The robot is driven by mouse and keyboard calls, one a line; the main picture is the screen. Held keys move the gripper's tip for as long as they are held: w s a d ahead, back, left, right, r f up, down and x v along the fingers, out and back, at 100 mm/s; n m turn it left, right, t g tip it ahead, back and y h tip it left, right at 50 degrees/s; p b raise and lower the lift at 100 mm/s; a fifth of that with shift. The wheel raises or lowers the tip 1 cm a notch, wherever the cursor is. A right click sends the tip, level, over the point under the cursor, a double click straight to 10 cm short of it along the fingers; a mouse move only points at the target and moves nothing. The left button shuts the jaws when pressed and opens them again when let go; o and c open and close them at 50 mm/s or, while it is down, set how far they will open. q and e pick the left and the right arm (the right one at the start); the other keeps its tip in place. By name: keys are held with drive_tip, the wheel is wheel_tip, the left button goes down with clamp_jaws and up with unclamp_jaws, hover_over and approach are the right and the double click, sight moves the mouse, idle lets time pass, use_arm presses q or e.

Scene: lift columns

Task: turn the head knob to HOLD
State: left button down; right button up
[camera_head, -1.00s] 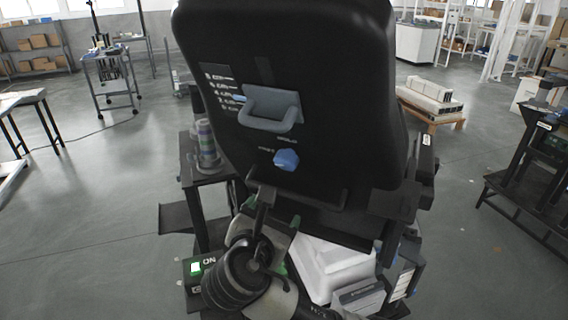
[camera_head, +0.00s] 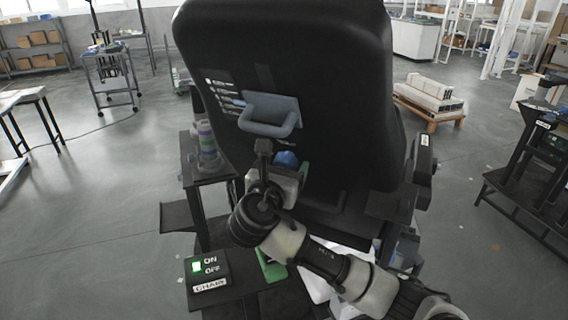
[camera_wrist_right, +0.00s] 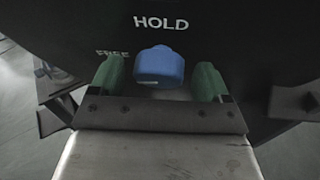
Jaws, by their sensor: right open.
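The blue head knob (camera_head: 286,159) sits low on the back of the black headrest, partly hidden by my right gripper (camera_head: 287,169). In the right wrist view the knob (camera_wrist_right: 160,67) stands between the two green fingers of the open gripper (camera_wrist_right: 159,78), with a gap visible on each side. The white word HOLD (camera_wrist_right: 161,22) is above the knob and FREE (camera_wrist_right: 112,53) is to its upper left. A small pale mark shows on the knob's lower left edge. My left gripper is not in view.
A grey-blue handle (camera_head: 270,115) juts out just above the knob, beside a printed scale (camera_head: 224,93). A lit ON/OFF switch box (camera_head: 208,269) marked CHAIR is at lower left. A side shelf (camera_head: 207,178) holds a stack of coloured rings.

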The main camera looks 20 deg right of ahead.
drive_tip(key=shift+w+d, duration=0.1)
drive_tip(key=c, duration=0.9)
